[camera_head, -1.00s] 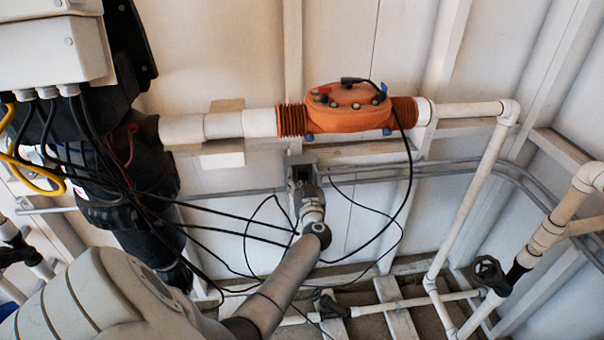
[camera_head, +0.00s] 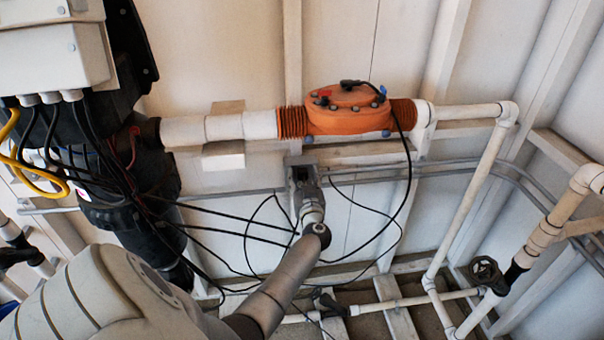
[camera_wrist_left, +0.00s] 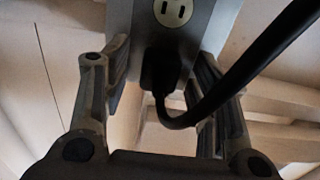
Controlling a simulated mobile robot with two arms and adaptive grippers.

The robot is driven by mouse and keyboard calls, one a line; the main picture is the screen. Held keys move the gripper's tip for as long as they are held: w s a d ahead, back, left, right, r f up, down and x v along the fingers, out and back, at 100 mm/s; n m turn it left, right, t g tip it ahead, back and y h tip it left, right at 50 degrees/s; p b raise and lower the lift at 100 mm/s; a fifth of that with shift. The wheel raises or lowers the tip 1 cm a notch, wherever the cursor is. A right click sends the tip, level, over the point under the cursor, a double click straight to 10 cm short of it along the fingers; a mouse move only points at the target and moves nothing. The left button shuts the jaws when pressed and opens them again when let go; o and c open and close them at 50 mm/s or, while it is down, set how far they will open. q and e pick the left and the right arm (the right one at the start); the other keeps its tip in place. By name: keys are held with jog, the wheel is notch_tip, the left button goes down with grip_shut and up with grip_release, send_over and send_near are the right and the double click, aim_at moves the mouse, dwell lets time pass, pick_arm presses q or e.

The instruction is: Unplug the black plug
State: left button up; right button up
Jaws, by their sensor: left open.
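The black plug (camera_wrist_left: 158,72) sits in the lower socket of a grey outlet box (camera_wrist_left: 198,30) in the left wrist view. A bare socket shows above it. A thick black cable (camera_wrist_left: 230,82) bends from the plug toward the upper right. My left gripper (camera_wrist_left: 161,62) is open, with one finger on each side of the plug. I cannot tell whether the fingers touch it. In the head view the left gripper (camera_head: 306,186) is at the wall outlet box (camera_head: 292,160), below the orange housing, and largely hides the plug. My right gripper is not in view.
The orange reactor housing (camera_head: 348,112) and white pipe (camera_head: 243,125) run along the wall above the outlet. Loose black cables (camera_head: 262,240) hang left and right of my arm. White pipes and a black valve wheel (camera_head: 486,270) stand at the right.

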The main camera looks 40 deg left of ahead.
aim_at(303, 177)
pick_arm(q)
grip_shut()
jog(key=shift+p+v, duration=1.05)
jog(key=shift+v, duration=0.55)
jog(key=shift+p+v, duration=0.8)
jog(key=shift+v, duration=0.6)
